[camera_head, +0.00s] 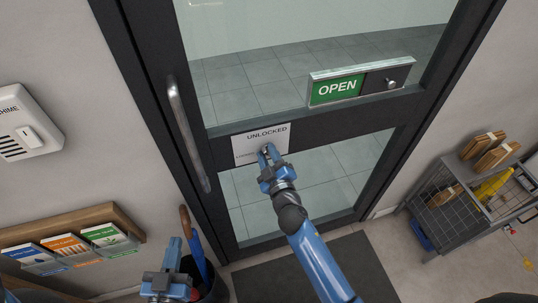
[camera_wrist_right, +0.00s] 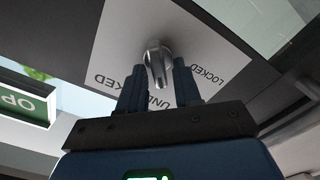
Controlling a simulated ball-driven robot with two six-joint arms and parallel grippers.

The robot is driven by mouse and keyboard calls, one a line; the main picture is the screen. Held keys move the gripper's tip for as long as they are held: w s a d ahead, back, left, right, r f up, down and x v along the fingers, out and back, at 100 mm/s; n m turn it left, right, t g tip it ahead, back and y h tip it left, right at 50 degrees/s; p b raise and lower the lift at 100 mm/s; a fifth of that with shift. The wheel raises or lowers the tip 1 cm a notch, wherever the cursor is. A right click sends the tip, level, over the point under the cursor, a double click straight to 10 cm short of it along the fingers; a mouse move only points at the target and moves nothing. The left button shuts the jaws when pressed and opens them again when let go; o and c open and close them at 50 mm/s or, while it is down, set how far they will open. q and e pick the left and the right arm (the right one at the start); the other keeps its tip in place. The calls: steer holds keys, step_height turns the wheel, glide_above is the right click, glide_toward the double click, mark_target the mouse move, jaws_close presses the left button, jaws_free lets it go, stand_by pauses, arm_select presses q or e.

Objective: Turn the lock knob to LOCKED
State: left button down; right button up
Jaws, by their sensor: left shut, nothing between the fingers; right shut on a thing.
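The lock knob (camera_wrist_right: 157,60) is a small silver lever on a white label plate (camera_head: 250,137) on the glass door's dark crossbar. The plate reads UNLOCKED at its top and LOCKED at its left side in the head view. In the right wrist view, the knob's lever seems to lie towards the UNLOCKED word. My right gripper (camera_head: 269,149) is at the plate, shut on the knob, with one finger on each side; its fingers partly hide the knob in the head view. My left gripper (camera_head: 174,244) is shut and empty, low at the left, away from the door.
An OPEN sign (camera_head: 338,90) with a slider is mounted above and right of the plate. A vertical door handle (camera_head: 187,135) is to the left. An umbrella bin (camera_head: 212,287), a leaflet rack (camera_head: 75,222) and a wire basket stand (camera_head: 455,205) flank the door.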

steer(key=n, duration=0.6)
steer(key=f+n, duration=0.1)
steer(key=n, duration=0.3)
steer(key=shift+s+a, duration=0.1)
steer(key=shift+a, duration=0.15)
stand_by(0.4)
steer(key=o, duration=0.7)
steer(key=shift+s, duration=0.1)
steer(key=b+v, duration=0.2)
steer(key=v, duration=0.8)
steer(key=shift+s+b, duration=0.3)
steer(key=shift+b, duration=0.05)
steer(key=shift+d, duration=0.1)
